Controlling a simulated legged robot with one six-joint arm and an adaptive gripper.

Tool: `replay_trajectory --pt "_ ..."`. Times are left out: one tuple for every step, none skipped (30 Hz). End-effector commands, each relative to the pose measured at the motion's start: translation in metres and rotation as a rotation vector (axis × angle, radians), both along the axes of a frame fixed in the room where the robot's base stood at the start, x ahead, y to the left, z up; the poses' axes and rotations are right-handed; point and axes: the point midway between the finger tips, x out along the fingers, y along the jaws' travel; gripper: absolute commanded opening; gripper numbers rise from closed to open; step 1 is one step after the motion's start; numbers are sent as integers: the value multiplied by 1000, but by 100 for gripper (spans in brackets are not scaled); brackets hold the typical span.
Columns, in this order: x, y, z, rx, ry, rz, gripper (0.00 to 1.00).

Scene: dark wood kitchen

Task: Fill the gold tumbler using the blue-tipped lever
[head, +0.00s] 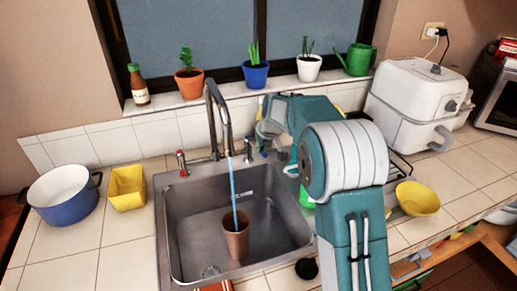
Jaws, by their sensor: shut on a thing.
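The gold tumbler (236,241) stands upright in the sink, under the spout of the faucet (224,112). A blue stream of water (234,190) runs from the spout down to the tumbler's mouth. The water level inside cannot be made out. The blue-tipped lever (248,147) is at the right of the faucet base. My gripper (264,130) is beside and over it, shut on the lever; the exact contact is small and partly hidden by the gripper. The red-tipped lever (182,162) stands free at the left of the faucet.
The steel sink (185,225) is set in a tiled counter. A blue pot (64,200) and yellow container (126,188) stand left. Potted plants line the sill behind. A yellow bowl (417,199) and white appliance (412,105) are right. My arm covers the sink's right side.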

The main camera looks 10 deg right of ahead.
Motion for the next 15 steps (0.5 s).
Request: replay_trajectory --pt "-1 0 -2 0 4 2 0" --pt "-1 0 -2 0 4 2 0" --pt "-1 0 -2 0 4 1 0" --pt "-1 0 -2 0 4 1 0" --pt "-1 0 -2 0 4 1 0" --pt "-1 0 -3 0 4 1 0" --pt "-1 0 -3 0 5 0 0" --pt "-1 0 -3 0 5 0 29" --pt "-1 0 -3 0 5 0 46" --pt "-1 0 -2 0 5 0 54" --pt "-1 0 -2 -1 4 -1 54" --pt "-1 0 -2 0 3 -1 54" --pt "-1 0 -2 0 3 -1 54" --pt "-1 0 -1 0 2 -1 54" --pt "-1 0 -1 0 2 -1 54"
